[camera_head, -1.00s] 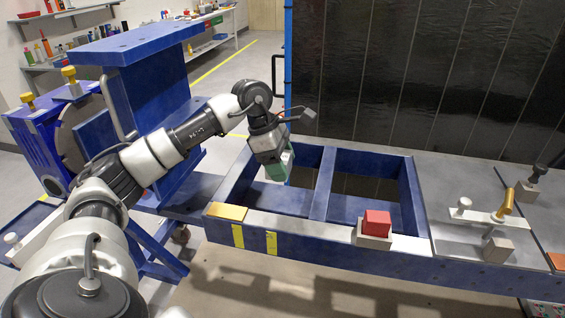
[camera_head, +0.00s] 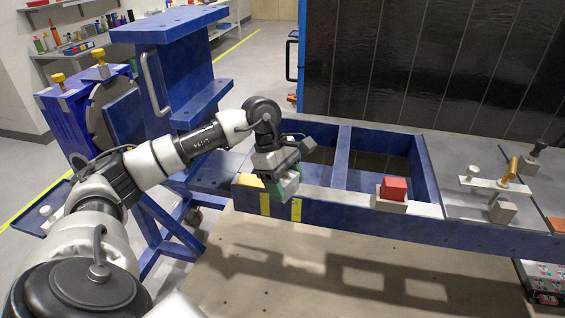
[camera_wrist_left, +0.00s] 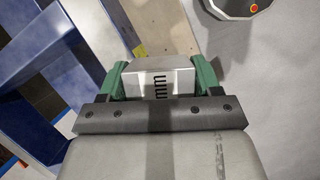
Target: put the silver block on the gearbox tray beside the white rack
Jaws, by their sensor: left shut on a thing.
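My left gripper (camera_head: 285,190) is shut on the silver block (camera_wrist_left: 158,80). In the left wrist view the block sits between the two green fingers, with dark ribbed marks on its face. In the head view the gripper hangs in front of the near rail of the blue frame, beside the yellow plate, and mostly hides the block. I cannot make out the gearbox tray or the white rack for certain in these views. My right gripper is not in view.
A blue frame (camera_head: 345,200) with open bays spans the middle. A red block (camera_head: 394,187) sits on a grey block on its near rail. A white bar (camera_head: 495,185) with knobs stands at right.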

